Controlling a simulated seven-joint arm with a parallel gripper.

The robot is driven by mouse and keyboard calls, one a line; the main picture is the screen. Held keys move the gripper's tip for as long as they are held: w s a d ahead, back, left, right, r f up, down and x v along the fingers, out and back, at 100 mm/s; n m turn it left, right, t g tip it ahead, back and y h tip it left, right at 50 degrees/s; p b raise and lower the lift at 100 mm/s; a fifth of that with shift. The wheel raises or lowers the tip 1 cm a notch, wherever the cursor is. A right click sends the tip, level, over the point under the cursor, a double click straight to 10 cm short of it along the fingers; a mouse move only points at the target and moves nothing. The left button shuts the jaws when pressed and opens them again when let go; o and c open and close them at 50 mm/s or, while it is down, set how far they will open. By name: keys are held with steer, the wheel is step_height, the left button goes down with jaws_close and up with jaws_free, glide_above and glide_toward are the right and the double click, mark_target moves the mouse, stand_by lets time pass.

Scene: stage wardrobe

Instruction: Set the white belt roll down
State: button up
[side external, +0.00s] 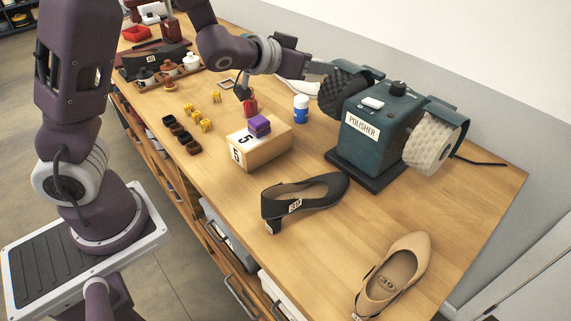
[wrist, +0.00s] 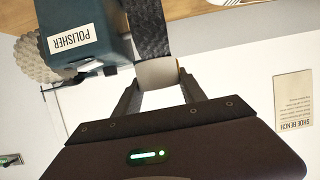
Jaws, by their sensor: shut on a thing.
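The white belt roll (wrist: 158,73) is between the two fingertips of my gripper (wrist: 160,84) in the wrist view, and the fingers are shut on it. In the wrist view the black wheel (wrist: 151,38) lies right behind the roll. I cannot tell whether they touch.
The teal polisher (side external: 374,128) has a pale wheel (side external: 432,143) on its other side. A blue-and-white bottle (side external: 301,109), a box marked 5 (side external: 259,146), a black shoe (side external: 304,199) and a beige shoe (side external: 394,275) stand on the bench (side external: 468,192). Bare wood shows around the shoes.

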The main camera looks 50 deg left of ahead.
steer(key=s+d+f+m+h, duration=0.1)
steer(key=s+m+h, duration=0.2)
steer(key=s, duration=0.4)
steer(key=shift+s+f+m+g+h, duration=0.2)
steer(key=shift+s+m+g+h, duration=0.15)
steer(key=shift+h, duration=0.35)
steer(key=shift+w, duration=0.1)
steer(key=w+a+f+n+y, duration=0.25)
steer(key=w+a, duration=0.25)
steer(key=a, duration=0.4)
steer(key=w+a+f+n+y, duration=0.1)
steer(key=w+a+n+y, duration=0.3)
steer(key=a, duration=0.6)
steer(key=n+g+y, duration=0.4)
steer(key=n+y, duration=0.3)
steer(key=y, duration=0.1)
glide_above(219, 78)
step_height(219, 78, down, 7)
step_height(219, 78, down, 10)
steer(key=shift+w+f, duration=0.1)
